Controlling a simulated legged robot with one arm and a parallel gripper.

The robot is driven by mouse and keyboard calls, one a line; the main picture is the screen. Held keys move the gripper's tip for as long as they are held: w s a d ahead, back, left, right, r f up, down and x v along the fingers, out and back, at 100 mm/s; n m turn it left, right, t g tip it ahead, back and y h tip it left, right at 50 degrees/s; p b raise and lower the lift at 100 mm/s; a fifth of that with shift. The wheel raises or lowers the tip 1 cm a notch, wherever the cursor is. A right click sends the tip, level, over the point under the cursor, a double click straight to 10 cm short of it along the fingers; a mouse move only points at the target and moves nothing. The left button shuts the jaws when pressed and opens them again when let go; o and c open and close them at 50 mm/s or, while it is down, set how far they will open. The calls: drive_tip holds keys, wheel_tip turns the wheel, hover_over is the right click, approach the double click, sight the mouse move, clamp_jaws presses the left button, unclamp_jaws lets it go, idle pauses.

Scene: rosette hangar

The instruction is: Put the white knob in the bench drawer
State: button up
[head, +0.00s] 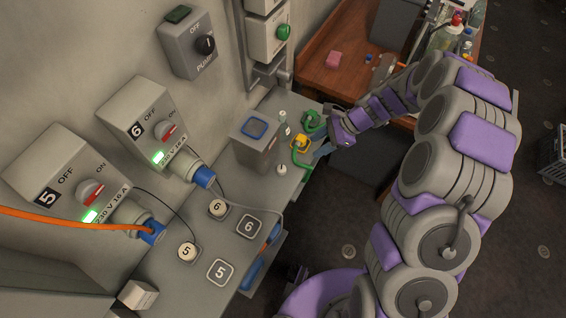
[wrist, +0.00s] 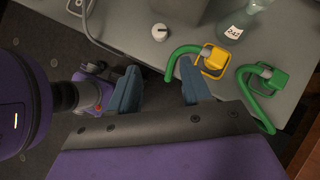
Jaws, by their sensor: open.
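The white knob (head: 281,169) stands on the grey bench top (head: 190,283), near its front edge. In the wrist view the white knob (wrist: 159,33) shows a dark mark on its top. My gripper (wrist: 160,83) is open and empty, its two blue-grey fingers apart, with the knob beyond the gap between the tips and not between them. In the head view my gripper (head: 319,153) is at the bench edge, to the right of the knob. A bench drawer cannot be clearly made out; blue items show low at the bench front.
A yellow padlock-like piece (wrist: 212,60) and a green one (wrist: 263,80) with green hooks lie close to my right finger. A labelled bottle (wrist: 240,22) stands behind them. A grey box (head: 255,145) stands left of the knob. Numbered tags (head: 221,271) lie on the nearer bench.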

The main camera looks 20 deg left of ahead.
drive_tip(key=b, duration=0.2)
approach(282, 169)
drive_tip(key=x, duration=0.4)
drive_tip(key=shift+w+a, duration=0.2)
drive_tip(key=shift+w, duration=0.2)
drive_tip(key=shift+s+d+f, duration=0.1)
drive_tip(key=shift+d+f, duration=0.05)
drive_tip(key=shift+d, duration=0.2)
drive_tip(key=shift+s+d+f, duration=0.1)
drive_tip(key=shift+s+f, duration=0.1)
drive_tip(key=x, duration=0.4)
drive_tip(key=shift+s+a+b, duration=0.1)
drive_tip(key=shift+a+b, duration=0.25)
drive_tip(key=shift+a, duration=0.15)
drive_tip(key=shift+a+f, duration=0.1)
drive_tip(key=shift+a, duration=0.2)
drive_tip(key=shift+d, duration=0.25)
drive_tip(key=shift+c, duration=0.6)
drive_tip(key=c, duration=0.8)
